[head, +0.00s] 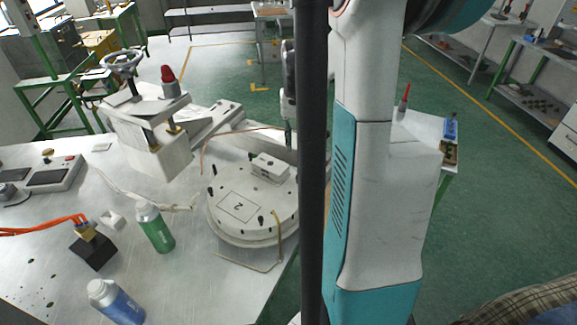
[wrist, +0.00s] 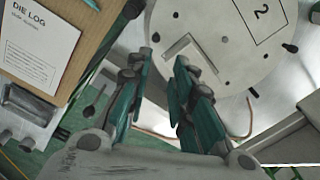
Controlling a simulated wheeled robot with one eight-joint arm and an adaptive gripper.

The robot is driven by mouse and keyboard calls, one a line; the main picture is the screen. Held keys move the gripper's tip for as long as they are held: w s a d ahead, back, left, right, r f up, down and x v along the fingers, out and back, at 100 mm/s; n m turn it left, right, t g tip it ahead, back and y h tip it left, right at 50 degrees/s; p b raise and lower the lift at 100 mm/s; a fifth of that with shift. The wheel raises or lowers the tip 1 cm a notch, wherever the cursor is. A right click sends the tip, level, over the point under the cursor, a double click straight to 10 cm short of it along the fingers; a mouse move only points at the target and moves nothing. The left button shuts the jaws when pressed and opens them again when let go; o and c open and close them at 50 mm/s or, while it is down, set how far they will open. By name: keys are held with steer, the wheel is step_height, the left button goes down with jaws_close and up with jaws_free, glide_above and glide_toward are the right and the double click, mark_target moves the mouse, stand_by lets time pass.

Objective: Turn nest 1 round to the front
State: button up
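The round white turntable (head: 228,225) sits on the metal bench, with several dark pegs around its rim. A nest outline marked 2 (head: 238,207) faces the near left side. A pale metal block (head: 270,167) stands on the far part of the plate; no number 1 is visible. In the wrist view the turntable (wrist: 195,20) fills the upper right, with the 2 outline (wrist: 262,14) at its top. My gripper (wrist: 164,57) has its teal fingers apart with nothing between them, over the plate's edge. Contact with a peg cannot be told.
A green bottle (head: 155,228) and a blue bottle (head: 116,302) stand left of the turntable. A bent brass rod (head: 277,235) is at its near right edge. The press with a red knob (head: 169,82) stands behind. A DIE LOG board (wrist: 38,42) lies left in the wrist view.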

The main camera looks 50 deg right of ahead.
steer(key=f+b, duration=0.1)
steer(key=f, duration=0.3)
steer(key=f+b, duration=0.1)
steer(key=f, duration=0.4)
steer(key=f+b, duration=0.1)
steer(key=f, duration=0.4)
steer(key=shift+s+d+f, duration=0.1)
steer(key=shift+s+d, duration=0.1)
steer(key=shift+s, duration=0.15)
jaws_close()
